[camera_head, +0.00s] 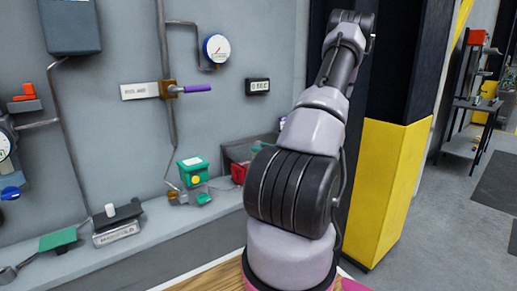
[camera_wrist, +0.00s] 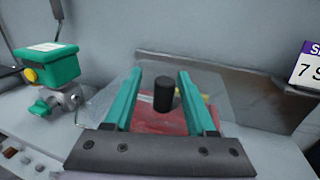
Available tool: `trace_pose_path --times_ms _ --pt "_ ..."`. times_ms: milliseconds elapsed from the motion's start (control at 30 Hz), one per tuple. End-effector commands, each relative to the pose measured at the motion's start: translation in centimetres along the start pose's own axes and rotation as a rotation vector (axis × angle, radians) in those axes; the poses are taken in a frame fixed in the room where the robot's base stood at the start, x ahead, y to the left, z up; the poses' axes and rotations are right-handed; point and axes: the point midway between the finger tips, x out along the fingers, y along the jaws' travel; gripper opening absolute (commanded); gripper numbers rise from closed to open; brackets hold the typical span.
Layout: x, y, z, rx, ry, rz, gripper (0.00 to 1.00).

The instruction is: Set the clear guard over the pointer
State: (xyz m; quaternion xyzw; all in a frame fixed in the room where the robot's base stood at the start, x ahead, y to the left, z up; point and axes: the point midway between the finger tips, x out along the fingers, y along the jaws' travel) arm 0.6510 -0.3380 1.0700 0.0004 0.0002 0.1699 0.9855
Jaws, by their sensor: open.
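My gripper (camera_wrist: 161,77) is open in the wrist view, its two teal fingers on either side of a black knob (camera_wrist: 163,94). The knob stands up from the clear guard (camera_wrist: 222,92), a see-through sheet or box with red showing beneath it. The fingers appear apart from the knob. A green actuator box (camera_wrist: 54,66) with a white top label and a round yellow part (camera_wrist: 30,75) is at the left. It also shows in the head view (camera_head: 192,173). I cannot make out the pointer for certain.
A red container (camera_head: 238,173) in a grey surround sits on the ledge right of the actuator. A grey upright panel (camera_wrist: 245,92) is behind the guard. A pipe valve with a purple handle (camera_head: 197,89) is above. A yellow-black column (camera_head: 385,185) stands right of my arm.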

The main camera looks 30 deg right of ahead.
Motion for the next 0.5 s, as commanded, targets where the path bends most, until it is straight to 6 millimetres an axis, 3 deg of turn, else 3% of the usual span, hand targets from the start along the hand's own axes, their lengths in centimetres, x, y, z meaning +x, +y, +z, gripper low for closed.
trace_pose_path --times_ms 300,500 --pt "-6.5 0.0 0.0 0.001 0.001 -0.002 0.56" --pt "-8.4 0.1 0.0 0.000 0.001 0.000 0.56"
